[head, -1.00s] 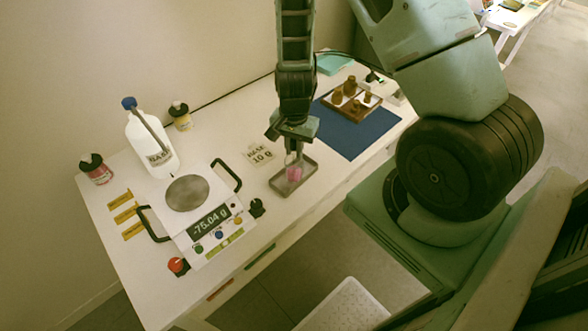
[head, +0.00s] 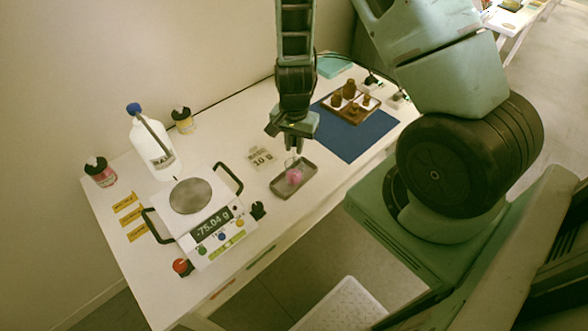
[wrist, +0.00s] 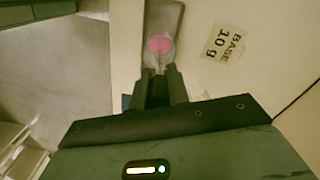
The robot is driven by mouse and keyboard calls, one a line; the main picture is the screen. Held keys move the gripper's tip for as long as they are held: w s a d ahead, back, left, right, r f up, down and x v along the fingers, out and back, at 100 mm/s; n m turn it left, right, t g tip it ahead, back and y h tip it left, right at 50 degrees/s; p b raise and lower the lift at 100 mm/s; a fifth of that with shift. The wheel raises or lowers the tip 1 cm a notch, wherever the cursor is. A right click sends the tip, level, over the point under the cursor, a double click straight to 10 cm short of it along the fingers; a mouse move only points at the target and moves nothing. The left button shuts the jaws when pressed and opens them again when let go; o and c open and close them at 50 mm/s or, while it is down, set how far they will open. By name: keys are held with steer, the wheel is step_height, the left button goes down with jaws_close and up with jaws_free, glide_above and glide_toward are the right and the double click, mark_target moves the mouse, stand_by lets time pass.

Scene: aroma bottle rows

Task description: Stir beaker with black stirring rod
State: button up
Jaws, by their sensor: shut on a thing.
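A small clear beaker (head: 294,178) with pink contents stands in the grey tray (head: 279,189) near the table's front edge. The beaker (wrist: 160,61) also shows in the wrist view, just beyond my fingertips, with the pink inside it. My gripper (head: 294,150) points down above the beaker. It is shut on the stirring rod, of which only a thin line shows between the fingers and the pink in the wrist view. The rod's colour and how deep its tip reaches are hard to tell.
A scale (head: 207,222) reading -75.04 g stands left of the tray. A white bottle (head: 150,142) and small jars are behind it. A "BASE 10 g" label (head: 260,157) lies beside the tray. A brown tray (head: 350,113) with small bottles sits on the blue mat (head: 354,143).

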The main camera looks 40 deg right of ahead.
steer(key=shift+r+p, duration=2.4)
steer(key=shift+r, duration=0.65)
